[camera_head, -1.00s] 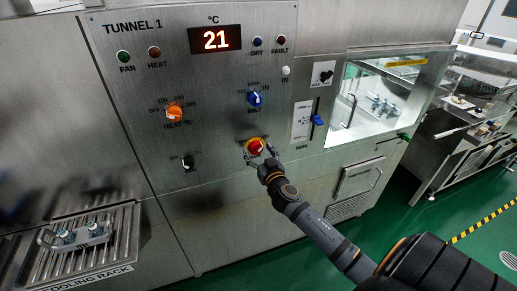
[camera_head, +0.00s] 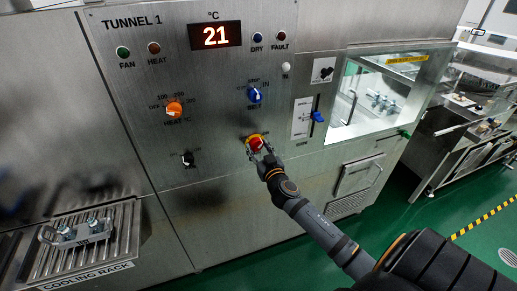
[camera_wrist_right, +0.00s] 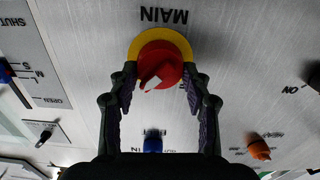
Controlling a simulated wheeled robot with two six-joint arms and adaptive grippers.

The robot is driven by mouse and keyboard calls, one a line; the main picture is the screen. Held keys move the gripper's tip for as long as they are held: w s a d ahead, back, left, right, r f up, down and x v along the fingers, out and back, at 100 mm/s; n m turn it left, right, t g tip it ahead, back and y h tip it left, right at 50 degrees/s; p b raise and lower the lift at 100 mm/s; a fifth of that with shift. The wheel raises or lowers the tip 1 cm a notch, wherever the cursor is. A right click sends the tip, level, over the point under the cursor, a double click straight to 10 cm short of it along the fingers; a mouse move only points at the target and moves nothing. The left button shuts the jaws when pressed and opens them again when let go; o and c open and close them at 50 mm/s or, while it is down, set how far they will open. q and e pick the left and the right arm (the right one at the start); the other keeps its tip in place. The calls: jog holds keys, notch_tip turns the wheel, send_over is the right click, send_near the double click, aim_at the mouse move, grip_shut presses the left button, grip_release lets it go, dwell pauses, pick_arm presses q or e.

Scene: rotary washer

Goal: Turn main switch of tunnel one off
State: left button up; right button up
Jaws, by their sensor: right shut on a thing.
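The main switch is a red knob on a yellow ring (camera_head: 255,142), low on the steel panel marked TUNNEL 1 (camera_head: 200,100). In the right wrist view, which is upside down to the lettering, the red knob (camera_wrist_right: 160,68) sits under the word MAIN, with a pale mark on its face. My right gripper (camera_head: 262,150) reaches it from below right, its fingers (camera_wrist_right: 160,88) on both sides of the knob and shut on it. The fingers hide part of the knob in the head view. My left gripper is not in view.
Near it on the panel are a blue belt knob (camera_head: 255,96), an orange heat knob (camera_head: 174,108), a small black switch (camera_head: 187,160) and a blue slider (camera_head: 317,117). A cooling rack (camera_head: 110,249) stands lower left.

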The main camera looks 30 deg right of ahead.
jog(key=n, duration=0.3)
jog(key=shift+a+n, duration=0.1)
jog(key=shift+n, duration=0.3)
jog(key=n, duration=0.4)
jog(key=shift+n, duration=0.3)
jog(key=n, duration=0.4)
jog(key=shift+a+f+n, duration=0.1)
jog(key=shift+a+n, duration=0.05)
jog(key=shift+n, duration=0.15)
jog(key=shift+f+n+p, duration=0.2)
jog(key=shift+n+p, duration=0.45)
jog(key=shift+n, duration=1.45)
jog(key=o, duration=1.1)
jog(key=shift+o, duration=0.2)
